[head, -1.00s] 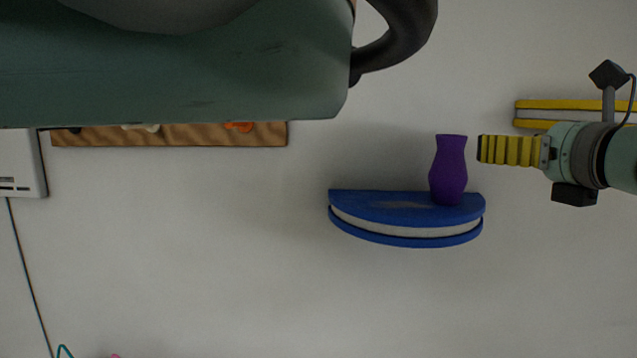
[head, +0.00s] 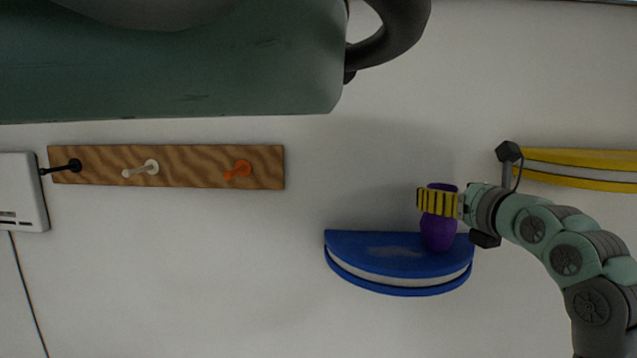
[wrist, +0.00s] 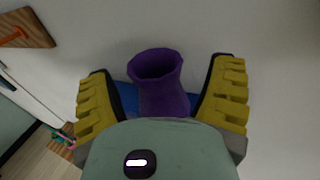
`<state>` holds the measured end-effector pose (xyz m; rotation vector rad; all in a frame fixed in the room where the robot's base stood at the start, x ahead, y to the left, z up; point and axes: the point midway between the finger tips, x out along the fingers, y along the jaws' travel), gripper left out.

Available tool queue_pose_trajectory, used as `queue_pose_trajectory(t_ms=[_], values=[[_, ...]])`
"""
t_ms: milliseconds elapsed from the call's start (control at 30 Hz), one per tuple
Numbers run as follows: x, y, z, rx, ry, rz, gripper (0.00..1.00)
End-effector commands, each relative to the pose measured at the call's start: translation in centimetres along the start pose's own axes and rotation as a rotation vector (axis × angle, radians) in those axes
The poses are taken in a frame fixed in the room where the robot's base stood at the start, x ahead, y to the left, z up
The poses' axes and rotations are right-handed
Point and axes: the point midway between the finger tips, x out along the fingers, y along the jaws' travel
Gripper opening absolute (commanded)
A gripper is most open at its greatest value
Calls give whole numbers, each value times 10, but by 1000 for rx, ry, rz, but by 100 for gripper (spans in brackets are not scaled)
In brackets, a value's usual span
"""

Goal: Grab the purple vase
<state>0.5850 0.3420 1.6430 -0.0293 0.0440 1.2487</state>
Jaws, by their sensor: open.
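The purple vase (head: 438,234) stands upright on the right part of the blue half-round wall shelf (head: 375,262). My gripper (head: 424,202) is at the vase's upper part and hides some of it in the head view. In the wrist view the vase (wrist: 162,90) shows its open rim and sits between the two yellow ribbed fingers. My gripper (wrist: 160,95) is open, with a gap visible on each side of the vase. The blue shelf shows behind the vase in the wrist view.
A yellow wall shelf (head: 580,158) is at the right, behind my arm. A wooden peg board (head: 200,166) with black, white and orange pegs is at the left, beside a white wall box (head: 20,185). The wall around the blue shelf is bare.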

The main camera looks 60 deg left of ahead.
Motion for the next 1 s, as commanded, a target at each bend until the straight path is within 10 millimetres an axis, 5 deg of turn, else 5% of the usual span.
queue_pose_trajectory(t_ms=[433, 1000], values=[[16, 6, -1, -3, 1, 13, 82], [14, 4, -1, -2, 1, 8, 23]])
